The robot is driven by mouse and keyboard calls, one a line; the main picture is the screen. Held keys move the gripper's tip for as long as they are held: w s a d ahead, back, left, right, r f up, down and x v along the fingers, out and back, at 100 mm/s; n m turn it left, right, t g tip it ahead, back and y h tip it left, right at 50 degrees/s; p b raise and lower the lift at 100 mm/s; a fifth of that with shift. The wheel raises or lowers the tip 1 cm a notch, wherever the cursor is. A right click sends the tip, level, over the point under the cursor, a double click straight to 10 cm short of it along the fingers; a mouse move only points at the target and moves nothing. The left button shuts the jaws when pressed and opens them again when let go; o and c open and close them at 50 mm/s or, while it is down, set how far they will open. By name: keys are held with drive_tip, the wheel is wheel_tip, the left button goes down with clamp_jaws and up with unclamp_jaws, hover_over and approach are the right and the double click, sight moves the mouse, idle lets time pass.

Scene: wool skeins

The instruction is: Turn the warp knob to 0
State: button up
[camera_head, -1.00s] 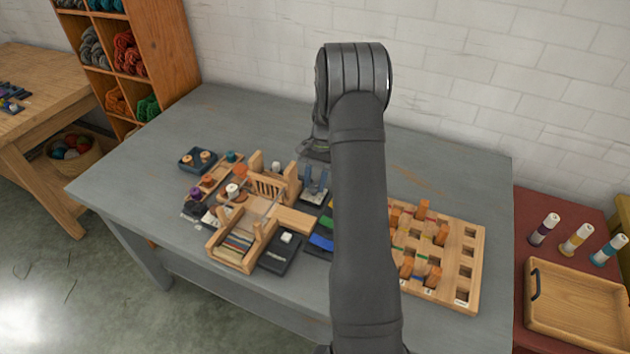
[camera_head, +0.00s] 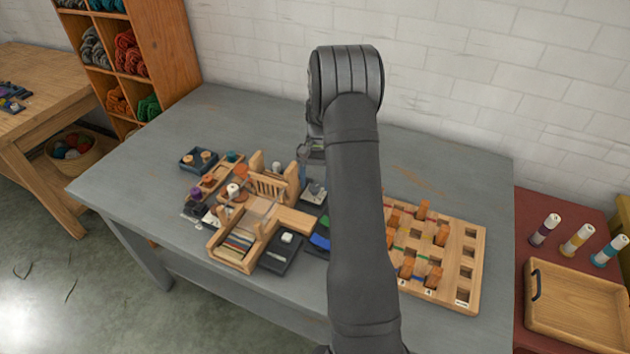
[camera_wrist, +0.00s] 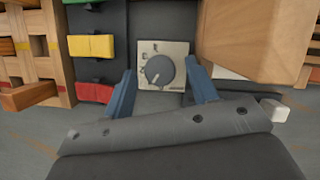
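The warp knob (camera_wrist: 160,71) is a dark round dial on a pale square plate (camera_wrist: 179,50), seen in the wrist view with a light pointer line toward its lower left. The markings on the plate are too small to read. In the head view the pale plate (camera_head: 315,192) shows in part beside my arm. My gripper (camera_wrist: 163,84) has its two blue fingers apart, one on each side of the knob in the wrist view, with nothing held between them. Whether the fingers touch the knob or are above it, I cannot tell.
A small wooden loom (camera_head: 237,244) stands left of the plate. Red, yellow and green blocks (camera_wrist: 92,46) sit beside the knob in the wrist view. A wooden pegboard (camera_head: 458,262) with orange pegs lies to the right. The table's back left (camera_head: 235,110) is clear.

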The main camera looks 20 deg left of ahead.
drive_tip(key=v, duration=1.7)
drive_tip(key=shift+w+r, duration=0.15)
drive_tip(key=m+t+y, duration=0.1)
drive_tip(key=m+t, duration=0.3)
drive_tip(key=m, duration=0.5)
hover_over(314, 187)
wheel_tip(314, 187, down, 16)
drive_tip(key=shift+w+f, duration=0.1)
drive_tip(key=shift+f, duration=0.05)
